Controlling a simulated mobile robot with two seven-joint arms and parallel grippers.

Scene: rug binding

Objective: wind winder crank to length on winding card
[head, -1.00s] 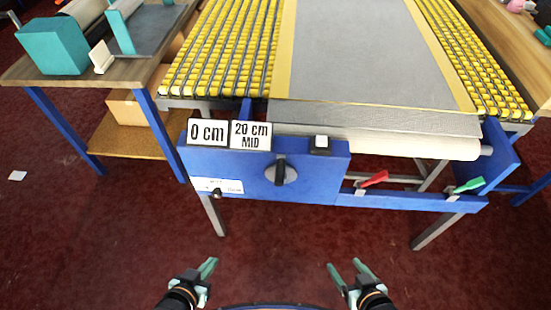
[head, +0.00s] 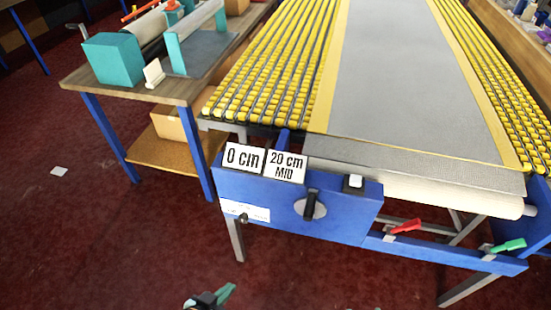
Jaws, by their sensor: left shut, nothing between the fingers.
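My left gripper (head: 224,294) shows at the bottom edge, low over the floor, its teal fingers shut and empty. It touches none of the equipment. My right gripper is out of view. On the side table (head: 130,90), a grey crank-like handle (head: 78,28) sticks out at the far left of a roller unit with a teal box (head: 113,60). A small cream card (head: 154,73) stands tilted at the table's front edge. I cannot tell for certain which part is the winder crank. Two white signs read 0 cm (head: 243,158) and 20 cm MID (head: 286,166).
The blue control panel (head: 345,215) has a black knob (head: 311,206). Red (head: 405,226) and green (head: 509,246) levers sit to its right. The grey rug (head: 405,90) lies between yellow roller beds (head: 275,75). The red floor at the left is clear except for a paper scrap (head: 59,171).

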